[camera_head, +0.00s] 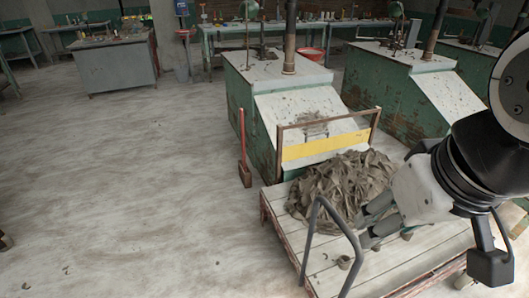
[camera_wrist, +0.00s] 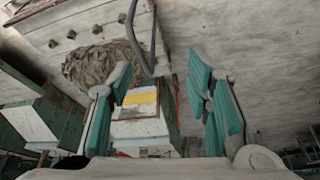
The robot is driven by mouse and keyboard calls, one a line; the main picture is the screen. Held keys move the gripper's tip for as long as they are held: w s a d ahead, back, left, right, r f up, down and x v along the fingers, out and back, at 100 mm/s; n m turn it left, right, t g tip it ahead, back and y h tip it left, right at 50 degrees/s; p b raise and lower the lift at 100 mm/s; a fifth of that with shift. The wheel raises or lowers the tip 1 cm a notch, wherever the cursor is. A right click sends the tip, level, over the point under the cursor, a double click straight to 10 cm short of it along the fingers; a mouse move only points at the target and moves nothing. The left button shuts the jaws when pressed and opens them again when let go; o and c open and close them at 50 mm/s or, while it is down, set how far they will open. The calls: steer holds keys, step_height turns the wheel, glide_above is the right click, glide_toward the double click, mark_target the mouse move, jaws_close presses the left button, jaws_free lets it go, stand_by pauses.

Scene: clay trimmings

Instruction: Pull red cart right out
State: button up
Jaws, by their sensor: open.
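The cart is a low flatbed of pale planks (camera_head: 385,262) with a worn red edge and a dark bent-tube handle (camera_head: 350,235) at its near left. A heap of grey-brown clay trimmings (camera_head: 340,186) lies on its far part. My gripper (camera_head: 362,220) is open over the bed, right of the handle in the head view and partly in front of the heap. In the wrist view, the handle (camera_wrist: 134,38) reaches between the open fingers (camera_wrist: 162,72) in the picture. I see no contact, and the depth gap is hard to judge. My arm hides the cart's right part.
Green machines (camera_head: 255,110) with pale sloped tops stand behind the cart. A brown frame with a yellow panel (camera_head: 325,146) is just behind the heap. A red-handled tool (camera_head: 243,150) stands at the left machine. The floor (camera_head: 130,190) to the left is wide and clear.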

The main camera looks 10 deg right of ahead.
steer(key=shift+c, duration=0.8)
steer(key=n+g+h+b, duration=0.2)
steer(key=n+g, duration=0.1)
steer(key=g, duration=0.1)
glide_above(336, 214)
steer(key=a, duration=0.3)
step_height(336, 214, down, 14)
steer(key=d+f, duration=0.1)
steer(key=f, duration=0.3)
steer(key=d+f+b, duration=0.1)
steer(key=f, duration=0.8)
steer(key=shift+s+d+b, duration=0.1)
steer(key=shift+d+b, duration=0.3)
steer(key=shift+c, duration=0.6)
jaws_close()
